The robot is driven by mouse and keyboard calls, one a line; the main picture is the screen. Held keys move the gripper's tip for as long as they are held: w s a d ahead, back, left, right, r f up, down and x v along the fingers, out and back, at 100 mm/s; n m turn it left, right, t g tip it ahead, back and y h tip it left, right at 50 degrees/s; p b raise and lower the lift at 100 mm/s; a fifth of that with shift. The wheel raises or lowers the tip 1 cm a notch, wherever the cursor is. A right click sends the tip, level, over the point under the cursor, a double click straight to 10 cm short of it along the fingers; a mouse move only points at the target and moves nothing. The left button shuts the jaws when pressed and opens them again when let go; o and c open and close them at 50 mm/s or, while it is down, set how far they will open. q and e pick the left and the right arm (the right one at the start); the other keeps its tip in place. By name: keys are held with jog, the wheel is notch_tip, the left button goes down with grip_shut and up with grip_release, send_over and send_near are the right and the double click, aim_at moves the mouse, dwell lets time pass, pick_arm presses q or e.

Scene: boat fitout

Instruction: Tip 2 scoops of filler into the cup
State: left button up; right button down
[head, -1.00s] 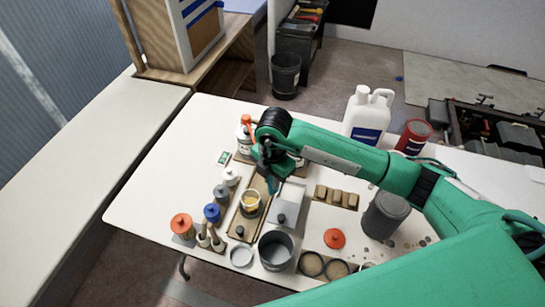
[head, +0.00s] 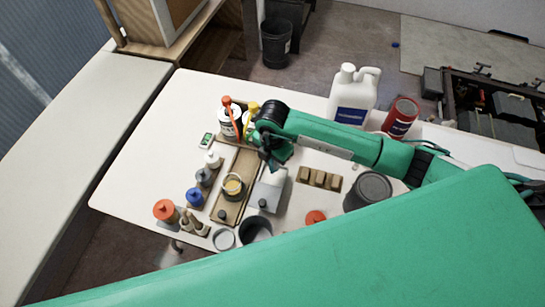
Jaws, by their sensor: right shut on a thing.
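A small cup (head: 233,185) with yellowish contents stands on a brown board (head: 226,212) on the white table. A white tub (head: 229,126) with an orange-handled tool (head: 232,108) stands behind, left of my wrist. A yellow handle (head: 251,108) shows beside it. Which container holds the filler is unclear. My left gripper is out of view.
A white jug (head: 353,95) and red can (head: 401,117) stand at the back. Small bottles (head: 195,196) line the left, brown blocks (head: 319,179) and a grey tin (head: 368,190) the right. My green arm covers the front right. The table's left end is clear.

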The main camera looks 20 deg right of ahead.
aim_at(272, 171)
jog(key=shift+f+b, duration=2.6)
jog(key=shift+f, duration=1.2)
jog(key=shift+a+r, duration=0.1)
jog(key=shift+r+p, duration=3.2)
jog(key=shift+r, duration=1)
